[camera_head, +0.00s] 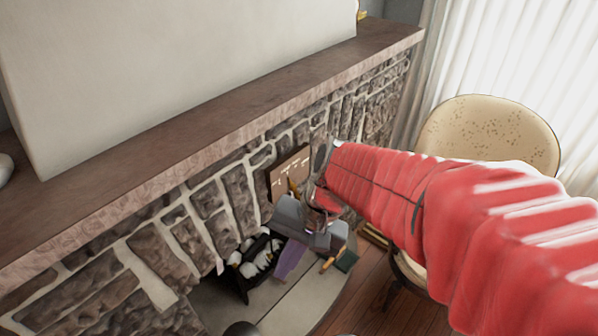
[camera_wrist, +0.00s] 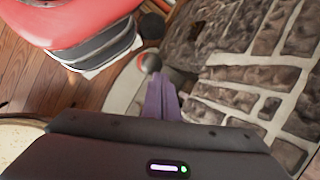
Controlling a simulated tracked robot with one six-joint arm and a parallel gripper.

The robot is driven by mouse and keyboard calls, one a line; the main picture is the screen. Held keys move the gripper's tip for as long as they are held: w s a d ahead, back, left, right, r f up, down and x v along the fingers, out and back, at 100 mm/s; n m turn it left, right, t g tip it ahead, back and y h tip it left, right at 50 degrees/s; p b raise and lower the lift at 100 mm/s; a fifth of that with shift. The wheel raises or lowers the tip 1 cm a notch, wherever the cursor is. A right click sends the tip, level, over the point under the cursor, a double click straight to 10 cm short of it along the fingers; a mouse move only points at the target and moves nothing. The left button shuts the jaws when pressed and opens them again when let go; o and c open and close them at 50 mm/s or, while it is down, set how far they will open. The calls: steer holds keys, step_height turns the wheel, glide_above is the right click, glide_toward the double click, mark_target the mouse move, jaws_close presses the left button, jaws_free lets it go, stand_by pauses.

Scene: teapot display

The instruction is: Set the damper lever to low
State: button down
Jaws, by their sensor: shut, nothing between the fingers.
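The brown damper plate (camera_head: 288,172) with white markings is on the stone fireplace front in the head view. A small yellow-orange piece (camera_head: 293,188) shows at its lower edge; I cannot tell whether it is the lever. My arm partly covers the plate's right side. My gripper (camera_head: 285,274) is shut and empty, its purple fingers pointing down, below the plate and apart from it. In the wrist view my gripper (camera_wrist: 158,82) shows its purple fingers together. The plate and lever are not recognisable there.
A wooden mantel (camera_head: 200,130) runs above the stone wall. A black rack with pale logs (camera_head: 256,258) stands on the hearth below. A cream chair (camera_head: 490,135) stands at the right.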

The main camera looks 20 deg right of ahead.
steer(key=d+r+n+t+h, duration=0.4)
steer(key=r+n, duration=0.3)
steer(key=r, duration=0.2)
steer(key=shift+s+t+h, duration=0.2)
steer(key=shift+t+h, duration=0.1)
steer(key=shift+t, duration=0.3)
